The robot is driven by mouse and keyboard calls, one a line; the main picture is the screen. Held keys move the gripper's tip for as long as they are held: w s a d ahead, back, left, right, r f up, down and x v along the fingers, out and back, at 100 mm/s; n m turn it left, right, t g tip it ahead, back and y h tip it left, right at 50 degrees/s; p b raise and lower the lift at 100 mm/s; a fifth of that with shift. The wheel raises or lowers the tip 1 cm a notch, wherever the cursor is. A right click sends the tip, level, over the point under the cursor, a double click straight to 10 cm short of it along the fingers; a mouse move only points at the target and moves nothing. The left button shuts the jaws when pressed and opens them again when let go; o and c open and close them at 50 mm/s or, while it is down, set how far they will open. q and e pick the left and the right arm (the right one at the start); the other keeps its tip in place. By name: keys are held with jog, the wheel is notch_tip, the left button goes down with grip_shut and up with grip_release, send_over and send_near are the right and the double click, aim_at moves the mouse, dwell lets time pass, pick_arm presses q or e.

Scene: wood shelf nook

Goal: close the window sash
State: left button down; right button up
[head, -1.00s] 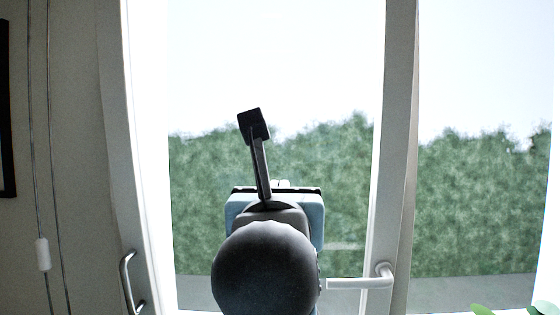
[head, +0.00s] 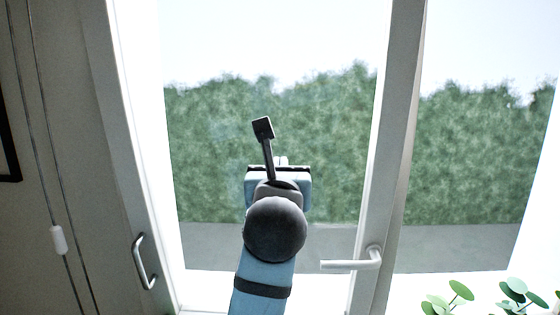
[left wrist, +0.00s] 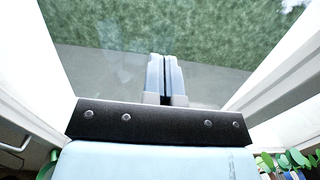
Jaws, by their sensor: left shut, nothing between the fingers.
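The window's white-framed sash (head: 392,130) has a tall upright right of centre, carrying a silver lever handle (head: 355,263). Another upright on the left (head: 122,150) carries a silver bow-shaped pull (head: 145,262). My left gripper (head: 281,160) reaches forward between these two uprights, apart from both handles. Its fingers are shut and empty, and they point at the pane in the left wrist view (left wrist: 165,62). I cannot tell whether they touch glass. How far the sash stands open is unclear. My right gripper is out of view.
Green leaves of a plant (head: 515,292) stand at the lower right. Two blind cords with a white toggle (head: 58,240) hang on the left, near a dark picture frame (head: 8,140). A hedge (head: 270,150) fills the view outside.

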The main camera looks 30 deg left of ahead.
pick_arm(q)
jog(key=shift+w+a, duration=0.15)
jog(key=shift+w, duration=0.05)
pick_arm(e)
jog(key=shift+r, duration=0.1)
pick_arm(q)
jog(key=x, duration=0.6)
jog(key=shift+a+r+p, duration=0.1)
jog(key=shift+r+p, duration=0.1)
jog(key=shift+p, duration=0.2)
jog(key=shift+s+r, duration=0.2)
jog(key=shift+w, duration=0.1)
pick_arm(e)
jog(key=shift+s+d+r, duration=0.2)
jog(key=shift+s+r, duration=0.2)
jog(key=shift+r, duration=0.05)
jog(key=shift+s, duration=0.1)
